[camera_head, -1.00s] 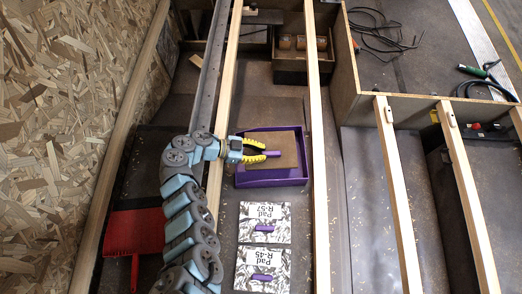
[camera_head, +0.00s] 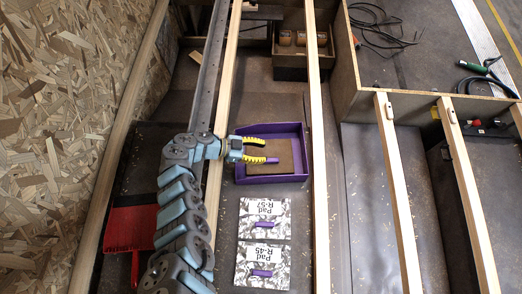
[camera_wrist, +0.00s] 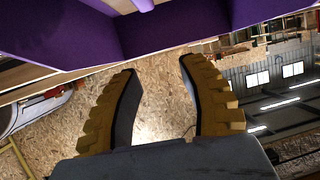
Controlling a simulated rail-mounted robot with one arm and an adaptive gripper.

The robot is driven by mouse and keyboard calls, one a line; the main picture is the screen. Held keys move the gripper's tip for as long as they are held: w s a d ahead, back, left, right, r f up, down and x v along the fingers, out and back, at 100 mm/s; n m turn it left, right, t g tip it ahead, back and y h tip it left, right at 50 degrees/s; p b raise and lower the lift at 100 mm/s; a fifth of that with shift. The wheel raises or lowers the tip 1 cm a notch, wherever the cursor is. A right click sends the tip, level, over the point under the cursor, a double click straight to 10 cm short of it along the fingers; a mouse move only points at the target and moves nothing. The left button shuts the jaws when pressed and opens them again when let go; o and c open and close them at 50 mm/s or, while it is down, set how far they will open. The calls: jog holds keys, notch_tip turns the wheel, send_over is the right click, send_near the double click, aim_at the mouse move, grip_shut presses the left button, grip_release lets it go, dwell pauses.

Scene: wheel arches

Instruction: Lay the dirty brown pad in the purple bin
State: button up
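The brown pad (camera_head: 286,152) lies in the purple bin (camera_head: 272,180), inside its walls, and looks flat. Its purple handle (camera_head: 272,160) is at the lower left of the visible pad, close to my lower finger. My gripper (camera_head: 265,151) is over the left side of the bin with its two yellow-and-black fingers spread apart. In the wrist view my gripper (camera_wrist: 159,66) is open with nothing between the fingers. Purple walls of the bin (camera_wrist: 190,25) fill the top of that view. The pad's left part is partly hidden by my fingers.
Two patterned pads, Pad R-57 (camera_head: 264,210) and Pad R-45 (camera_head: 262,258), lie below the bin. A red dustpan (camera_head: 130,228) is at the left. Wooden rails (camera_head: 317,150) run along both sides of the bin. A box with copper-coloured cylinders (camera_head: 303,66) stands beyond.

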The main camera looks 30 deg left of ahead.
jog(key=shift+a, duration=0.1)
jog(key=v, duration=0.7)
dwell(0.4)
jog(key=shift+s+a+r, duration=0.1)
jog(key=shift+s+r, duration=0.05)
